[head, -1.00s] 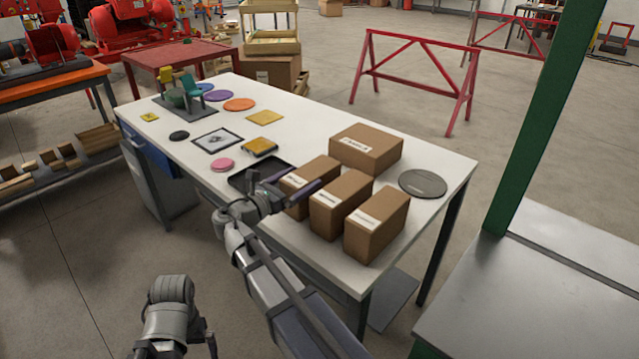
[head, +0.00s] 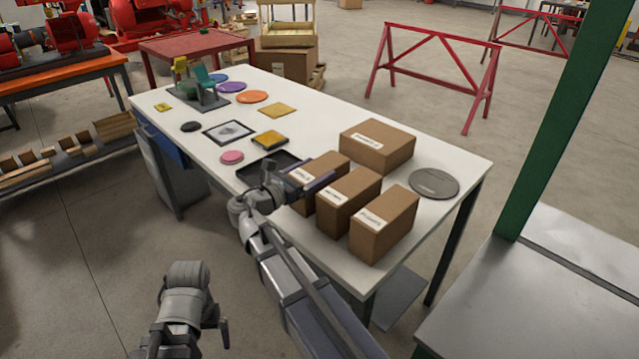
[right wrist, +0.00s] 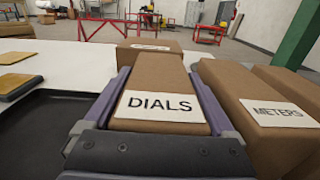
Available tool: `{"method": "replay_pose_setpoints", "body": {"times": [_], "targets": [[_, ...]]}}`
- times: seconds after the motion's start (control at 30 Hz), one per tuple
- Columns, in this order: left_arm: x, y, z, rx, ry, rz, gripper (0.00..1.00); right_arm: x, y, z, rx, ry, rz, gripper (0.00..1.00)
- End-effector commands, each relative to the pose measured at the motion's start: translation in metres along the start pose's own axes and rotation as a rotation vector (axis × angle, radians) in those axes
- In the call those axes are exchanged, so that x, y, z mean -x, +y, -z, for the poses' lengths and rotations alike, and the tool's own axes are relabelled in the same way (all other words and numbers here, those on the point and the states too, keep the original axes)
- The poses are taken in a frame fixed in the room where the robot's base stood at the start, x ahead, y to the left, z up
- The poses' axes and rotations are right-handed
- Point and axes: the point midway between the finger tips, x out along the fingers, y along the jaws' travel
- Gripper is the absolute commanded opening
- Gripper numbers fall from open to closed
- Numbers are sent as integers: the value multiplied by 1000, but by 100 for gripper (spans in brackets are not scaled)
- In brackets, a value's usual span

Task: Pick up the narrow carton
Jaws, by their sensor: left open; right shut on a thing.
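The narrow carton is a brown box labelled DIALS (right wrist: 160,95), between the two purple fingers of my right gripper (right wrist: 160,110) in the right wrist view. In the head view the same narrow carton (head: 332,166) stands at the left of a row of cartons, partly hidden by my right gripper (head: 306,183). That gripper is shut on its sides; I cannot tell whether the carton is clear of the table. My left gripper (head: 221,328) hangs low in front of the table, open and apart from the cartons.
A carton labelled METERS (right wrist: 265,100) stands close on the right, with another carton (head: 386,225) beyond it. A wider carton (head: 378,146) is behind. A dark tray (head: 262,165) lies to the left, a grey disc (head: 434,184) to the right. A green post (head: 565,120) rises at right.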

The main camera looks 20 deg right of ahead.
Motion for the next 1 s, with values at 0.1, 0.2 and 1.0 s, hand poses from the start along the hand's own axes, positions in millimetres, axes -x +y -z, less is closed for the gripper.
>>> {"method": "replay_pose_setpoints", "body": {"times": [0.1, 0.2, 1.0], "targets": [[0, 0, 0, 0, 0, 0, 100, 0, 0, 0, 0, 0, 0, 22], [0, 0, 0, 0, 0, 0, 100, 0, 0, 0, 0, 0, 0, 11], [43, -4, -2, 0, 0, 0, 100, 0, 0, -44, 0, -2, 0, 3]]}}
